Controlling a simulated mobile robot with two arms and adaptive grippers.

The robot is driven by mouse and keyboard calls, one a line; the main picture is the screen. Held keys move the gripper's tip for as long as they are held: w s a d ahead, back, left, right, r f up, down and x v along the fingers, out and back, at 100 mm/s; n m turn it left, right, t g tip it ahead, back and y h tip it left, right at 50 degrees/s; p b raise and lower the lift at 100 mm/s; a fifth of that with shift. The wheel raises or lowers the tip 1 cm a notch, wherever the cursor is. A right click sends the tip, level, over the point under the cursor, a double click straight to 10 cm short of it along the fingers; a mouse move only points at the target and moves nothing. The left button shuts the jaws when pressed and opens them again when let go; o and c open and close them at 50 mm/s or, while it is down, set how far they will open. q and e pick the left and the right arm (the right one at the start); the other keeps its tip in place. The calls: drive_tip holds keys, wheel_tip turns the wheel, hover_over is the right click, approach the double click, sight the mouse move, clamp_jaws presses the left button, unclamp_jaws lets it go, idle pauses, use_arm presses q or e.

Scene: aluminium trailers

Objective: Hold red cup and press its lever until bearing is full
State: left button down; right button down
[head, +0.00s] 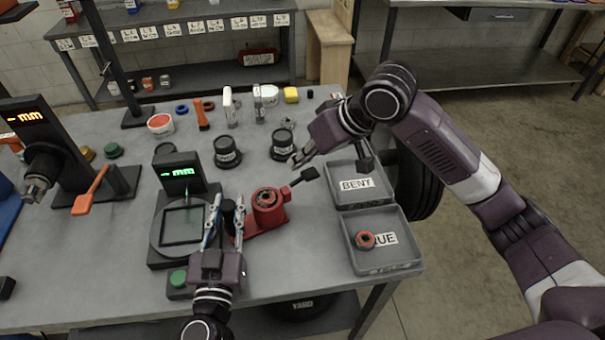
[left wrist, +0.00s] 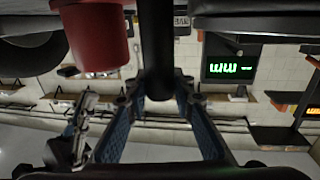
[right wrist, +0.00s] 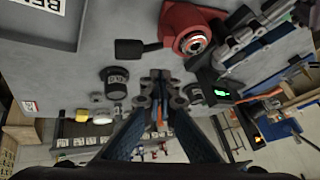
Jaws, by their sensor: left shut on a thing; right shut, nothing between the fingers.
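The red cup (head: 277,216) stands on the grey table, right of the square gauge. A metal bearing (right wrist: 194,42) sits in its top; I cannot tell how full it is. The cup's black lever (head: 304,176) sticks out to the right and ends in a flat pad, also seen in the right wrist view (right wrist: 131,49). My left gripper (head: 226,212) is shut on the cup's black handle (left wrist: 156,50), with the red body (left wrist: 95,38) beside it. My right gripper (head: 297,160) is shut and empty, close behind the lever pad and apart from it.
The gauge (head: 158,252) with a green display stands left of the cup. Dark lidded tubs (head: 227,158) stand behind. At right are the BENT tray (head: 377,193) and another tray (head: 400,262) holding a red-ringed bearing (head: 365,240). Table in front of the cup is clear.

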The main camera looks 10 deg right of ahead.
sight(305, 176)
drive_tip(key=shift+d+f, duration=0.2)
drive_tip(key=shift+f, duration=0.55)
idle(0.9)
drive_tip(key=shift+w+d+f, duration=0.1)
drive_tip(key=shift+d+f, duration=0.05)
drive_tip(key=shift+f, duration=0.25)
drive_tip(key=shift+d+f, duration=0.2)
drive_tip(key=shift+f, duration=0.4)
drive_tip(key=shift+d+f, duration=0.15)
drive_tip(key=shift+f, duration=0.45)
idle(1.2)
drive_tip(key=shift+r, duration=0.1)
drive_tip(key=shift+a+r, duration=0.25)
drive_tip(key=shift+r, duration=0.5)
drive_tip(key=shift+a+r, duration=0.2)
drive_tip(key=shift+r, duration=0.5)
drive_tip(key=shift+s+a+r, duration=0.1)
drive_tip(key=shift+a+r, duration=0.15)
drive_tip(key=shift+r, duration=0.55)
drive_tip(key=shift+s+a+r, duration=0.1)
drive_tip(key=shift+a+r, duration=0.15)
drive_tip(key=shift+r, duration=0.6)
drive_tip(key=shift+s+a+r, duration=0.1)
drive_tip(key=shift+a+r, duration=0.15)
drive_tip(key=shift+r, duration=0.55)
